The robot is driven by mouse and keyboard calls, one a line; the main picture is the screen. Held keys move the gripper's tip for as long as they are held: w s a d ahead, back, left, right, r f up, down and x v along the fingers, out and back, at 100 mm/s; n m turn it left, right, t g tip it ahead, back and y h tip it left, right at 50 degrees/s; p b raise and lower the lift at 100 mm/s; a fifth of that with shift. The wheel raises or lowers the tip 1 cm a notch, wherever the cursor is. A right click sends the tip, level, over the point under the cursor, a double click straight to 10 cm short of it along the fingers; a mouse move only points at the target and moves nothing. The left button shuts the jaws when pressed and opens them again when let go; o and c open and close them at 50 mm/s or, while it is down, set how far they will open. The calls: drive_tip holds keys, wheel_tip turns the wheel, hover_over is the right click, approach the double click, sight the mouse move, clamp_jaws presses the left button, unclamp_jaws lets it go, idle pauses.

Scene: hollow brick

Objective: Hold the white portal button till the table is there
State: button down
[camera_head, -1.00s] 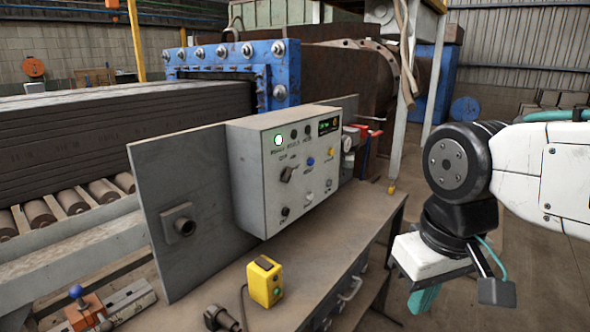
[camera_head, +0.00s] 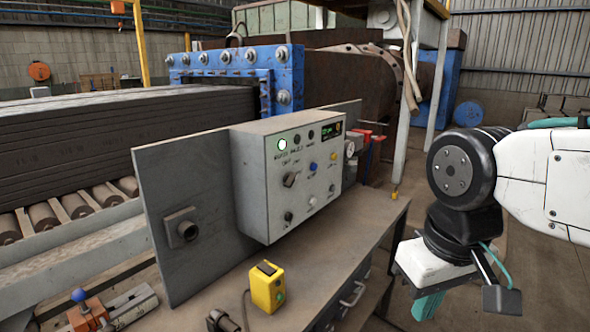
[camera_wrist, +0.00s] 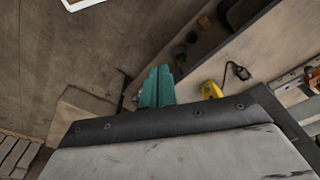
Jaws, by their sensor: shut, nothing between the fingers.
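The grey control box (camera_head: 262,190) stands upright on the bench in the head view. A small white button (camera_head: 311,202) sits low on its front face, below a blue button (camera_head: 313,167); the labels are too small to read. My gripper (camera_head: 428,306) hangs to the right of the box, apart from it, pointing down past the bench edge. In the wrist view its teal fingers (camera_wrist: 157,74) are together with nothing between them. The box's dark knobs (camera_wrist: 191,37) show beyond the fingers there; I cannot pick out the white button in that view.
A yellow two-button box (camera_head: 267,287) and an orange clamp with a blue knob (camera_head: 88,313) are on the bench (camera_head: 318,275). A roller line with stacked dark slabs (camera_head: 100,140) lies behind at left. Open floor is right of the bench.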

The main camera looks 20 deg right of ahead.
idle(0.8)
drive_tip(key=w+d+f+n+t, duration=0.1)
drive_tip(key=w+d+f, duration=0.1)
drive_tip(key=w+f, duration=0.8)
drive_tip(key=w+d+f+n+t, duration=0.1)
drive_tip(key=w+d+f, duration=0.2)
drive_tip(key=w+f, duration=0.8)
drive_tip(key=w+d+n+t, duration=0.1)
drive_tip(key=w+t, duration=0.2)
drive_tip(key=w, duration=0.2)
drive_tip(key=w+d+n+t+h, duration=0.1)
drive_tip(key=w+t, duration=0.2)
drive_tip(key=w, duration=0.3)
drive_tip(key=w+d+n+t+h, duration=0.1)
drive_tip(key=w+t, duration=0.2)
drive_tip(key=w, duration=0.2)
drive_tip(key=shift+w+d+r+t, duration=0.3)
drive_tip(key=shift+d, duration=0.05)
wheel_tip(320, 180, up, 10)
drive_tip(key=w+n+t+h, duration=0.1)
drive_tip(key=w+n+t, duration=0.1)
drive_tip(key=t, duration=0.3)
drive_tip(key=shift+d+f+n+t, duration=0.2)
drive_tip(key=shift+f+n+t, duration=0.1)
drive_tip(key=shift+n, duration=0.1)
